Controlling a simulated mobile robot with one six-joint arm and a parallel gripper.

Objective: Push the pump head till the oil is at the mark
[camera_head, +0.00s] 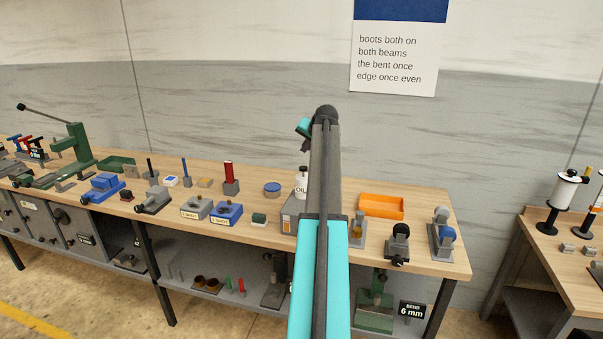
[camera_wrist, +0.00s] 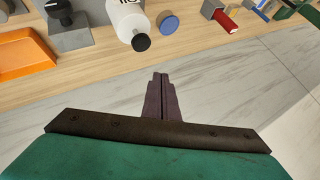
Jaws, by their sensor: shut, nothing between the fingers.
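The white oil bottle (camera_head: 302,185) stands on the bench just left of my arm, with a dark pump head (camera_head: 303,168) on top. In the wrist view the bottle (camera_wrist: 127,14) shows at the top, its black head (camera_wrist: 141,43) toward me. My gripper (camera_wrist: 160,76) is shut and empty, apart from the pump head and a little to its right and below it in that view. A small amber-coloured vessel (camera_head: 359,222) stands right of my arm; whether it holds the oil is unclear. No mark or oil level can be made out. My arm hides part of the bench.
An orange tray (camera_head: 382,206) lies right of my arm, and a round blue-topped tin (camera_head: 272,188) left of the bottle. A red piece on a grey block (camera_head: 230,178) and several bench tools stand further left. The wall is behind the bench.

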